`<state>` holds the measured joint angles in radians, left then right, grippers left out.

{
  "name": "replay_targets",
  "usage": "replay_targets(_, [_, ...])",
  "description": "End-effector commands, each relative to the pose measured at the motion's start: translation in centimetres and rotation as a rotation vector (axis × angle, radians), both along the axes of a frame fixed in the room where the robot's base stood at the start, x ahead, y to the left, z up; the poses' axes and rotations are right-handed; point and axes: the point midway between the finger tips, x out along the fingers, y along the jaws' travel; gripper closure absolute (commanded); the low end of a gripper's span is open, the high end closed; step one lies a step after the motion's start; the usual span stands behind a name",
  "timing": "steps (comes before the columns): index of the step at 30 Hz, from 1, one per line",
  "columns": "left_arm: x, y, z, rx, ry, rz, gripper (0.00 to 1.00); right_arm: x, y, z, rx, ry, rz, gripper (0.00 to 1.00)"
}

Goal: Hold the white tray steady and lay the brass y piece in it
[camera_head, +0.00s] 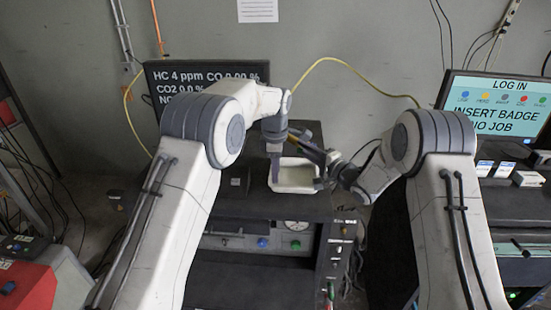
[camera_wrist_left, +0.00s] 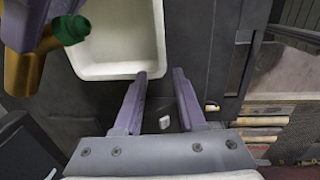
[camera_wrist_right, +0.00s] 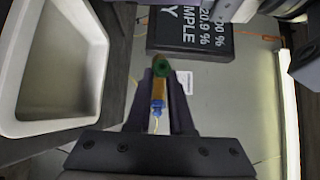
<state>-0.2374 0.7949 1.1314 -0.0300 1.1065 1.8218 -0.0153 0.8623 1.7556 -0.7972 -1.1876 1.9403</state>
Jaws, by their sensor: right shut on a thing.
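The white tray (camera_head: 297,188) stands on the dark bench top. Its near rim and a rounded corner fill the top of the left wrist view (camera_wrist_left: 115,71), and it shows at the left of the right wrist view (camera_wrist_right: 60,128). My left gripper (camera_head: 275,178) points down at the tray's left side, open; its fingertips (camera_wrist_left: 164,72) are at the tray's corner. I cannot tell whether they touch it. My right gripper (camera_head: 308,148) is shut on the brass y piece (camera_wrist_right: 159,88), which has green and blue ends.
A dark monitor (camera_head: 205,80) stands behind the tray and a login screen (camera_head: 498,103) at right. A yellow hose (camera_head: 350,66) arches behind. Bench top left of the tray is mostly clear.

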Motion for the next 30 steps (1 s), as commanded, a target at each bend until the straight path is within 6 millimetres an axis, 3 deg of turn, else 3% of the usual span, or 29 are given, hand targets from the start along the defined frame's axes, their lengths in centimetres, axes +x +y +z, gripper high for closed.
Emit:
replay_targets(3, [0.2, 0.0, -2.3, 0.001, 0.002, 0.0, 0.6, 0.0, 0.0, 0.1, 0.001, -0.002, 0.0, 1.0])
replay_targets(9, [0.5, 0.0, -4.7, 0.0, 0.0, -0.001, 0.6, 0.0, 0.0, 0.1, 0.001, -0.002, 0.0, 1.0])
replay_targets(22, [0.6, 0.0, -5.5, 0.0, -0.001, -0.001, 0.6, 0.0, 0.0, 0.1, 0.001, -0.002, 0.0, 1.0])
replay_targets(25, [0.6, 0.0, -5.5, 0.0, -0.001, -0.001, 0.98, 0.0, 0.0, 0.1, 0.001, -0.002, 0.0, 1.0])
replay_targets(30, [0.6, 0.0, -5.5, -0.001, -0.001, -0.001, 1.0, 0.0, 0.0, 0.1, 0.001, -0.002, 0.0, 1.0])
